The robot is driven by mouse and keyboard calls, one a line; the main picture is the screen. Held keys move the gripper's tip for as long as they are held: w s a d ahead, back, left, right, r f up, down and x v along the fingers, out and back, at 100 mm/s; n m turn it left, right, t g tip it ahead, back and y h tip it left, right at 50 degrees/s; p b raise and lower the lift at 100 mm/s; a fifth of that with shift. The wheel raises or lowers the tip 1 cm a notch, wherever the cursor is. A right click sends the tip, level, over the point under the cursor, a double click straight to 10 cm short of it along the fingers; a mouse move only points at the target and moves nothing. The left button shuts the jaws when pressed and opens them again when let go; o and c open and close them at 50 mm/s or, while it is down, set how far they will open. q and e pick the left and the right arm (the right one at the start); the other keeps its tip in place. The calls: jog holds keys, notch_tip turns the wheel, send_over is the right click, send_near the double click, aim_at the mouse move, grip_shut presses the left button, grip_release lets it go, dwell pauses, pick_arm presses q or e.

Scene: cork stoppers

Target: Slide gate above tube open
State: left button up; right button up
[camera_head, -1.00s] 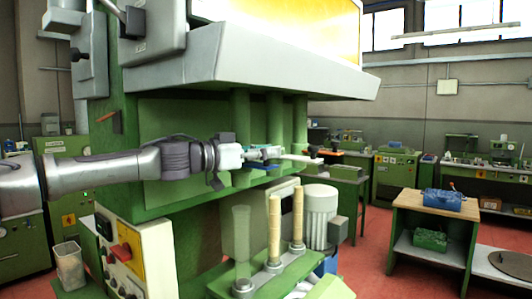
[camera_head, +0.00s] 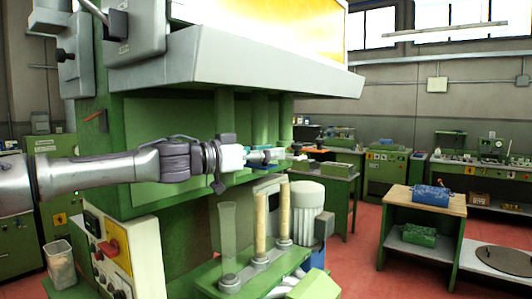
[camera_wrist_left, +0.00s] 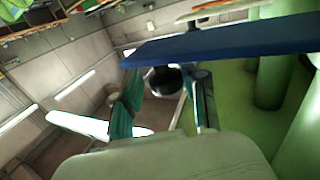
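My left gripper (camera_head: 272,155) reaches in from the left, in front of the green machine, above the tubes. Below in the head view stand a clear tube (camera_head: 228,235) that looks empty and two tubes filled with corks (camera_head: 261,226) (camera_head: 284,212). The gate is mostly hidden behind the gripper there. My right gripper is not in view.
The green machine (camera_head: 160,190) has a grey overhanging hood (camera_head: 270,70) above my arm and green columns (camera_head: 261,115) behind the gripper. A control box (camera_head: 125,255) stands at lower left. Workbenches (camera_head: 425,205) stand to the right, with red floor between.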

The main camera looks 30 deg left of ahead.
pick_arm(q)
jog(key=shift+a+r, duration=0.1)
jog(key=shift+a, duration=0.05)
jog(key=shift+s+a+r, duration=0.1)
jog(key=shift+s+a, duration=0.15)
jog(key=shift+s, duration=0.45)
jog(key=v, duration=1)
jog(key=shift+s+a, duration=0.2)
jog(key=shift+s, duration=0.05)
jog(key=shift+f, duration=0.2)
